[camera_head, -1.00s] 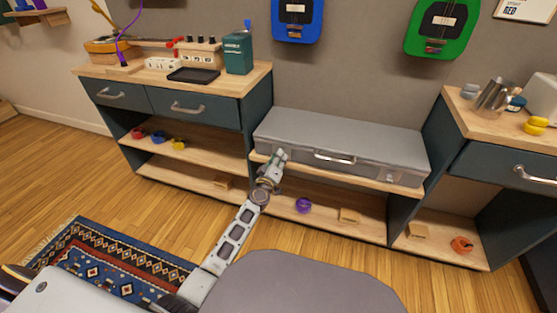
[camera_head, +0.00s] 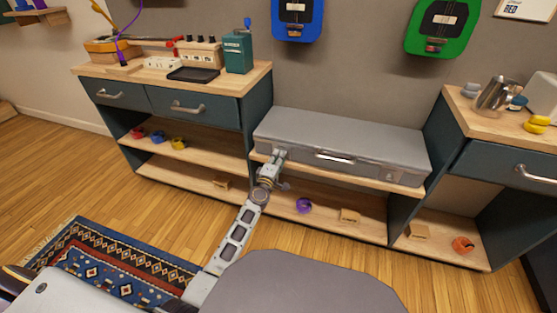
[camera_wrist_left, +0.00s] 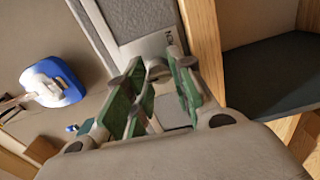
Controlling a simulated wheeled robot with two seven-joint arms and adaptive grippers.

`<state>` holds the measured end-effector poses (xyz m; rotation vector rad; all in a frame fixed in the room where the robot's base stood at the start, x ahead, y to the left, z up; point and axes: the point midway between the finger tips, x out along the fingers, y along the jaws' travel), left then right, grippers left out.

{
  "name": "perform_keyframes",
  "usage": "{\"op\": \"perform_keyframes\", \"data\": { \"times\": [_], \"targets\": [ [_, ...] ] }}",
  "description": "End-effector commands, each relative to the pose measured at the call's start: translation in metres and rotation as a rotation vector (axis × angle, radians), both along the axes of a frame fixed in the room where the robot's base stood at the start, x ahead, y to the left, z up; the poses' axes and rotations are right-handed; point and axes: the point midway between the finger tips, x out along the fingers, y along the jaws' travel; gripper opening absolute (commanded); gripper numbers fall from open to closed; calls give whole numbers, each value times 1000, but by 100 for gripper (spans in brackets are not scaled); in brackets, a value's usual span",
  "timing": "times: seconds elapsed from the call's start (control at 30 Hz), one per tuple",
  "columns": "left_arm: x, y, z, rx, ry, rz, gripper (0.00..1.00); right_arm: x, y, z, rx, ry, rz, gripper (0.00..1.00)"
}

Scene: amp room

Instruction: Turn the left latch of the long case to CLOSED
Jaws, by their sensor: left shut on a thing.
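The long grey case (camera_head: 340,133) lies shut on the middle wooden shelf, with its handle (camera_head: 334,157) on the front. My left gripper (camera_head: 279,156) is at the left end of the case front, and it hides the left latch in the head view. In the left wrist view my left gripper (camera_wrist_left: 157,85) has its green-padded fingers on either side of the small grey latch (camera_wrist_left: 157,70), shut on it. A pale label beside the latch is only partly readable. The right latch (camera_head: 390,174) shows at the right of the case front. My right gripper is out of view.
The wooden shelf edge (camera_head: 350,177) runs just under the case front. A purple ring (camera_head: 304,205) and a wooden block (camera_head: 349,215) lie on the shelf below. Dark cabinets stand on both sides. The floor in front is mostly clear.

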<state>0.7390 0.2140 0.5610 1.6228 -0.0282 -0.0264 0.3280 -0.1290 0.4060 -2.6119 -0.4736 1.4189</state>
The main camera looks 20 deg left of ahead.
Motion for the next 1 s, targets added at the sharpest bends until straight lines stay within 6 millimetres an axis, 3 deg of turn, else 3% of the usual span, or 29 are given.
{"op": "perform_keyframes", "data": {
  "times": [0.63,0.67,0.8,1.0],
  "targets": [
    [0,1,-1,-68,3,2,0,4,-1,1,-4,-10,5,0],
    [0,1,-1,-68,3,2,26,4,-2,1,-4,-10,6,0],
    [0,1,-1,-68,3,1,44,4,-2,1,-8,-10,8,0],
    [0,0,0,-67,3,1,46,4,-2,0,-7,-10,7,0]
  ]
}}
